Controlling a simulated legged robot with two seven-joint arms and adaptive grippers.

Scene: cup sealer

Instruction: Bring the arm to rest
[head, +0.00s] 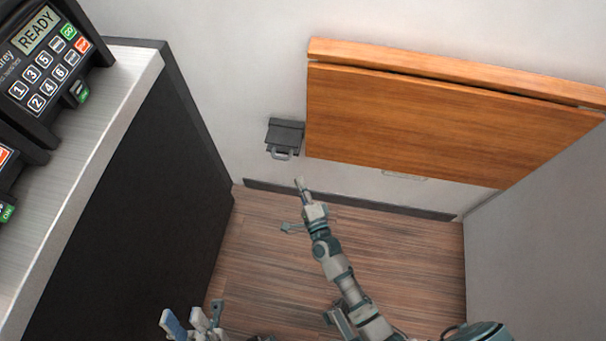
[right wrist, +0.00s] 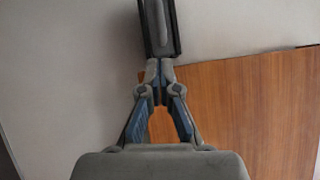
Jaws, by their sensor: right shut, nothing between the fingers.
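My right arm reaches up from the bottom of the head view, and its gripper (head: 300,185) is above the floor, in front of the back wall. In the right wrist view the right gripper (right wrist: 158,72) has its fingertips together with nothing between them. My left gripper (head: 192,320) is at the bottom edge of the head view, beside the dark counter side. It is partly cut off, and its opening is unclear.
A grey wall box with a handle (head: 284,137) appears just beyond the right gripper, also in the wrist view (right wrist: 158,28). A wooden panel (head: 430,115) is on the wall to its right. A metal-topped counter (head: 95,130) with a keypad machine (head: 45,60) stands left. Wooden floor (head: 420,260) is clear.

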